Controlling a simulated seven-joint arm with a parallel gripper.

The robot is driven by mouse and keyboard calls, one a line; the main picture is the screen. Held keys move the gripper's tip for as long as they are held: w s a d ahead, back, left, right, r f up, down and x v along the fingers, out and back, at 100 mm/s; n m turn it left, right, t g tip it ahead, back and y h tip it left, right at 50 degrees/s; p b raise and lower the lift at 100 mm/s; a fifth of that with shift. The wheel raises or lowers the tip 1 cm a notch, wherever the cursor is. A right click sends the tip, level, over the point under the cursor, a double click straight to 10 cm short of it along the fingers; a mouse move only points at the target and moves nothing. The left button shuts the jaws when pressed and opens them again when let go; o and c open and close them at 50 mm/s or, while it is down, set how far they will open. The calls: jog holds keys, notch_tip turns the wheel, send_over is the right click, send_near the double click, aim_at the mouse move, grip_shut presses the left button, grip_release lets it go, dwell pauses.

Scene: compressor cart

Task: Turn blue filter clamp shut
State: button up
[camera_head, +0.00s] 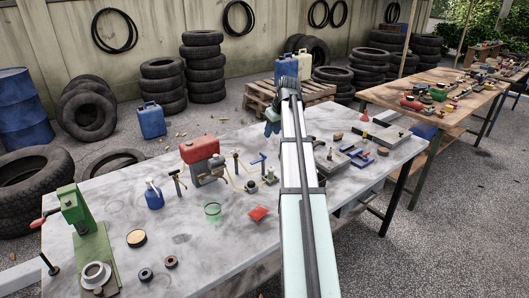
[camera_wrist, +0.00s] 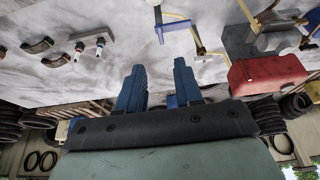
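A blue T-shaped handle (camera_head: 258,160) stands on the marble-topped table, right of the red-topped compressor (camera_head: 201,150) and close to the yellow hoses. It looks like the filter clamp; how far it is turned cannot be told. In the wrist view a blue bar (camera_wrist: 174,25) on a post shows at the top, beyond the fingertips, with the compressor's red part (camera_wrist: 268,74) to the right. My gripper (camera_wrist: 158,68) has blue fingers, spread apart and empty. In the head view, my gripper (camera_head: 271,129) is above the table's back edge, apart from the handle, partly hidden by my arm.
Metal fixtures with blue handles (camera_head: 361,157) are at the right. The front middle is mostly clear.

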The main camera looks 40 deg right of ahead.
aim_at(263, 154)
jog(key=x, duration=1.3)
jog(key=shift+w+a, duration=0.1)
jog(key=shift+c, duration=0.5)
grip_shut()
